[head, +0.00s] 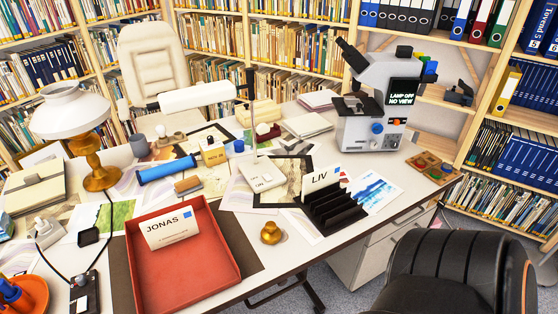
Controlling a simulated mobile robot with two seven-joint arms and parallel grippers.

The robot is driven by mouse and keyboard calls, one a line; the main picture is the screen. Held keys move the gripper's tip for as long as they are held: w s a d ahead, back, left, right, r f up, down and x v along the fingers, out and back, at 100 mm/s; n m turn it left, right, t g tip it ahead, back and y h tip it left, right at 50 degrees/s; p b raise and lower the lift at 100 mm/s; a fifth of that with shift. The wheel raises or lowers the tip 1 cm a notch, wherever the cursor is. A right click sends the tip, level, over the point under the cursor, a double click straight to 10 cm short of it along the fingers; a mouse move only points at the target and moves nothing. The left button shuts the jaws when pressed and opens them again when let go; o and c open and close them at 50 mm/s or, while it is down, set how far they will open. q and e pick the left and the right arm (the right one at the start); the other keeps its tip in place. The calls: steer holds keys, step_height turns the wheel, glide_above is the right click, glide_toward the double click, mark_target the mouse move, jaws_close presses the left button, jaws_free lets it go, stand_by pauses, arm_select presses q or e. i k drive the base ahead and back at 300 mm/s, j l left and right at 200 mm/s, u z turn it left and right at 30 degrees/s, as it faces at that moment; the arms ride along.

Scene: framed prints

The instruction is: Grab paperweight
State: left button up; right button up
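A small round brass-coloured piece with a knob on top, which looks like the paperweight (271,233), stands upright near the front edge of the desk. It sits between the red tray and the black letter rack, on or beside the edge of a pale print; I cannot tell which. Nothing covers it. Neither of my grippers shows in the head view.
A red tray (222,268) holding a JONAS card (172,228) is left of it. A black rack (335,212) with a LIV envelope (321,179) is right. A white desk lamp (262,174) stands behind. A black chair (440,270) stands at the front right.

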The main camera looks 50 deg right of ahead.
mark_target(270, 235)
steer(key=z, duration=0.45)
steer(key=i+j+z, duration=0.1)
steer(key=z, duration=0.3)
steer(key=j+z, duration=0.1)
steer(key=z, duration=0.35)
steer(key=j+z, duration=0.1)
steer(key=z, duration=0.3)
